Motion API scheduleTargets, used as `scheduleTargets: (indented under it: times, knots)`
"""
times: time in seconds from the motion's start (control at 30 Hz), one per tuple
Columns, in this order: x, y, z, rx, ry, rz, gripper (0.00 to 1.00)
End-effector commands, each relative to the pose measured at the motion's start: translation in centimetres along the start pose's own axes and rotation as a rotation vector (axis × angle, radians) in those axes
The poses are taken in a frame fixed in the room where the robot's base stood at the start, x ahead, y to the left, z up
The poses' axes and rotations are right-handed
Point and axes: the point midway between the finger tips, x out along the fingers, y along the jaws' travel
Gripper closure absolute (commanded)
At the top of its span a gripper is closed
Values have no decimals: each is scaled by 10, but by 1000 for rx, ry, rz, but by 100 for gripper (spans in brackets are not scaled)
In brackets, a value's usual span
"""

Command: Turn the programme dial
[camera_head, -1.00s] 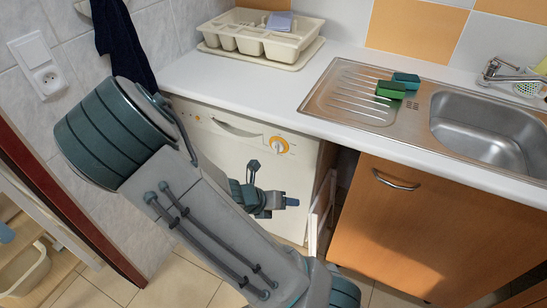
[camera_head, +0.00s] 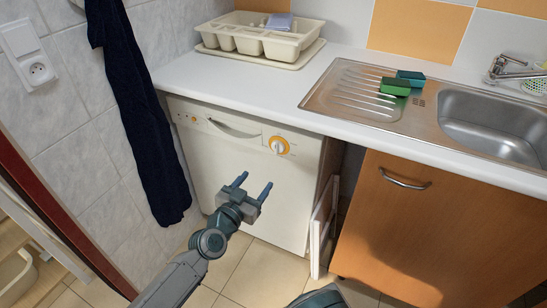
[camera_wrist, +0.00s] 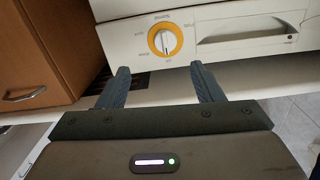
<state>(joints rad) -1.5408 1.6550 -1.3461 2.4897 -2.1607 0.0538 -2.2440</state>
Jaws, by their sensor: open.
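The programme dial (camera_head: 278,146) is a white knob with an orange ring on the upper right of the white dishwasher's front (camera_head: 215,160). In the wrist view the dial (camera_wrist: 165,40) appears above and between my two fingers, with its pointer ridge running nearly vertically in that picture. My gripper (camera_head: 253,185) is open and empty. In the head view it is in front of the dishwasher, below and left of the dial. Its fingers (camera_wrist: 157,83) are apart from the dial, with nothing between them.
A recessed door handle (camera_head: 233,130) is left of the dial. The white counter (camera_head: 240,89) overhangs above, with a dish rack (camera_head: 262,40) on it. An orange cabinet (camera_head: 420,220) stands to the right, and a dark cloth (camera_head: 145,120) hangs at the left.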

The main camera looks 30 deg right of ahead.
Motion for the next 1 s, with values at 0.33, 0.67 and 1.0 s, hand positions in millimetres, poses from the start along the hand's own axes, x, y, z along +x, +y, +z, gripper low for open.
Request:
scheduleTargets:
  times: [0.33, 0.67, 1.0]
  knots:
    - [10, -6, -5, -83, 29, -15, 40]
    - [51, -6, -6, -79, 29, -16, 40]
    - [98, -7, -7, -78, 29, -16, 40]
